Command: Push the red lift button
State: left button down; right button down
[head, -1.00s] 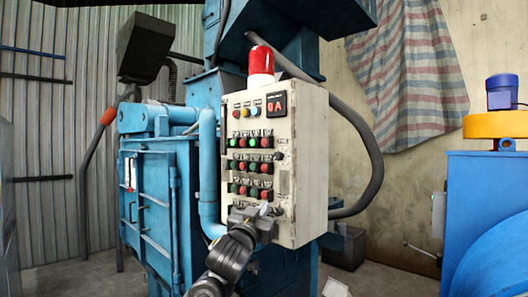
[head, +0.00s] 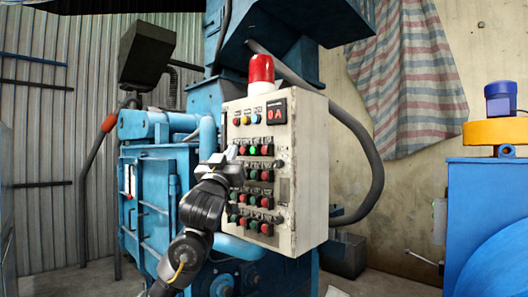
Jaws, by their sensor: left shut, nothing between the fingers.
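The beige control panel (head: 311,165) stands in the middle of the head view, with rows of red and green buttons on its front. I cannot tell which red button is the lift button, as the labels are too small to read. One red button (head: 265,150) shows at the right of the upper row, next to a lit green button (head: 253,150). My left gripper (head: 230,155) is shut and empty, in front of the panel's left edge at the height of the upper rows. It hides some left-hand buttons. I cannot tell whether it touches the panel. My right gripper is not in view.
A red beacon (head: 261,74) stands on top of the panel. A light-blue pipe (head: 208,133) and blue machine door (head: 150,205) lie left of it. A dark hose (head: 374,165) loops at the right. A blue machine (head: 490,195) stands far right.

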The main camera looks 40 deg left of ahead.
aim_at(259, 154)
pick_arm(q)
jog(key=shift+w+d+p, duration=0.15)
jog(key=shift+w+d, duration=0.05)
jog(key=shift+w, duration=2)
jog(key=shift+w+d+p, duration=0.15)
jog(key=shift+w, duration=2.05)
jog(key=shift+w+d, duration=0.1)
jog(key=shift+w, duration=0.3)
jog(key=shift+w, duration=0.4)
jog(key=shift+s, duration=0.8)
